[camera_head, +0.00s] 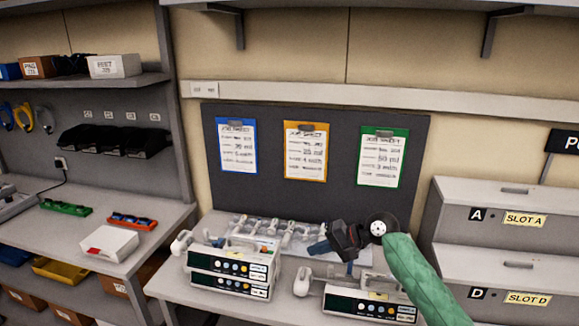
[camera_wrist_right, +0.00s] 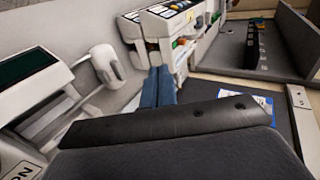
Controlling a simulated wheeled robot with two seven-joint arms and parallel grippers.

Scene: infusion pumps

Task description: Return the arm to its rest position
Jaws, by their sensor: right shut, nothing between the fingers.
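My right gripper (camera_head: 318,247) is above the pump table in the head view, on a green-sleeved arm (camera_head: 412,275) that comes in from the lower right. Its blue fingers are shut together and empty; they also show in the wrist view (camera_wrist_right: 157,88). It is above and behind the right infusion pump (camera_head: 372,303) and to the right of the stacked pumps (camera_head: 230,272). In the wrist view, pumps (camera_wrist_right: 168,22) stand beyond the fingertips and another pump (camera_wrist_right: 32,75) is at the left. My left gripper is not in view.
Several white clamp-like fittings (camera_head: 285,232) stand behind the pumps. A dark board (camera_head: 265,190) with blue, orange and green job cards is on the wall. Slot boxes A (camera_head: 510,195) and D (camera_head: 500,275) stand at the right. A side bench (camera_head: 60,235) is at the left.

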